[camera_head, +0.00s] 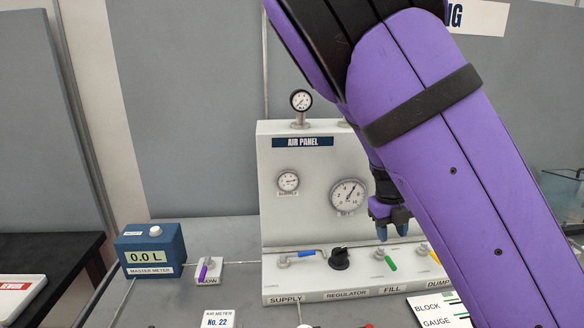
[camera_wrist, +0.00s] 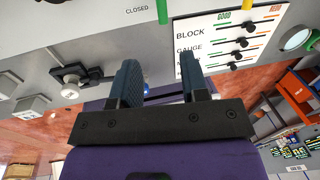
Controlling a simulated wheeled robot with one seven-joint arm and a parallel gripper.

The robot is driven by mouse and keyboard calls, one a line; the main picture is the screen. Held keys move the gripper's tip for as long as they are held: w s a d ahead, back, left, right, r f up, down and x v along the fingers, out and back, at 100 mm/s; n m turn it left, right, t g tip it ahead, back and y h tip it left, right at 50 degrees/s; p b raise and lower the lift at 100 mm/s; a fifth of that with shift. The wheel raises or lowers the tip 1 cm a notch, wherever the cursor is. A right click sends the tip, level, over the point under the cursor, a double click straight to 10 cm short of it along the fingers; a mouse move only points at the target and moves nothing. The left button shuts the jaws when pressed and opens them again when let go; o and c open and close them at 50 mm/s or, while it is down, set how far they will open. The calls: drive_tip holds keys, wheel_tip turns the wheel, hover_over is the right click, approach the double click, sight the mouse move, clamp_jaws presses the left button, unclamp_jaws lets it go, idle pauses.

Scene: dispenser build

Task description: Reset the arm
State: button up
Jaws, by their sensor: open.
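My purple arm crosses the right half of the head view, and my gripper (camera_head: 394,232) hangs in front of the air panel (camera_head: 320,220), near the FILL valve with its green handle (camera_head: 390,263). In the wrist view my gripper (camera_wrist: 160,80) shows two dark blue fingers apart with nothing between them. The green handle (camera_wrist: 162,10) shows beyond the fingertips at the top of the wrist view. Whether the fingers touch the panel cannot be told; part of the panel is hidden behind my arm.
The panel also bears a blue-handled supply valve (camera_head: 305,253), a black regulator knob (camera_head: 339,258) and gauges. A blue master meter (camera_head: 150,250) and a purple-handled valve (camera_head: 206,270) stand to the left. A block gauge card (camera_head: 438,312) lies at lower right.

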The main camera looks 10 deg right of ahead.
drive_tip(key=s+r+n+t+y, duration=0.1)
drive_tip(key=s+r+n+t, duration=0.1)
drive_tip(key=s+r+n, duration=0.8)
drive_tip(key=s+r+n+t+y, duration=0.1)
drive_tip(key=s+r+n+t, duration=0.2)
drive_tip(key=s+r+n, duration=0.8)
drive_tip(key=s+n, duration=0.4)
drive_tip(key=n, duration=1)
drive_tip(key=shift+s+d+r, duration=0.15)
drive_tip(key=shift+d+r, duration=0.1)
drive_tip(key=shift+d, duration=0.1)
